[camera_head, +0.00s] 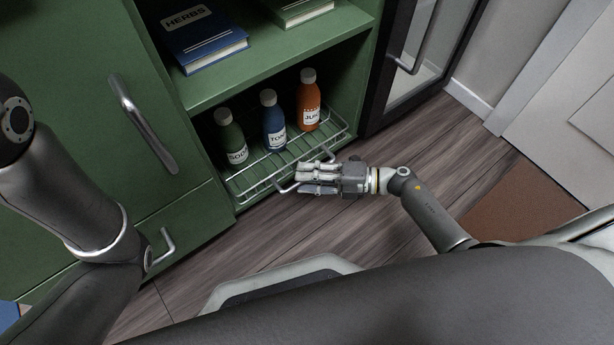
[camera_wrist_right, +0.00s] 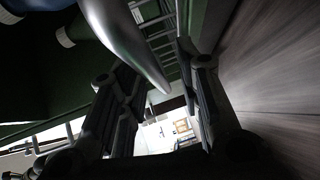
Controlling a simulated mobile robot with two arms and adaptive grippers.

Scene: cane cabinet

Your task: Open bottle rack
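The wire bottle rack (camera_head: 243,189) sits low in the green cabinet, in its open lower compartment. It holds a green bottle (camera_head: 229,138), a blue bottle (camera_head: 273,122) and an orange bottle (camera_head: 308,103), all upright. A curved metal handle (camera_head: 284,188) is on the rack's front. My right gripper (camera_head: 308,179) is at this handle and hides part of it. In the right wrist view, the handle (camera_wrist_right: 128,38) reaches into the gap between the spread fingers of my right gripper (camera_wrist_right: 160,105). I cannot tell whether they touch it. My left gripper is out of view; only my left arm shows.
Books (camera_head: 203,40) lie on the shelf above. A green door with a metal handle (camera_head: 143,125) and a drawer with a handle (camera_head: 161,246) are on the left. A dark-framed glass door (camera_head: 412,60) stands on the right. Wooden floor (camera_head: 440,135) before the rack is clear.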

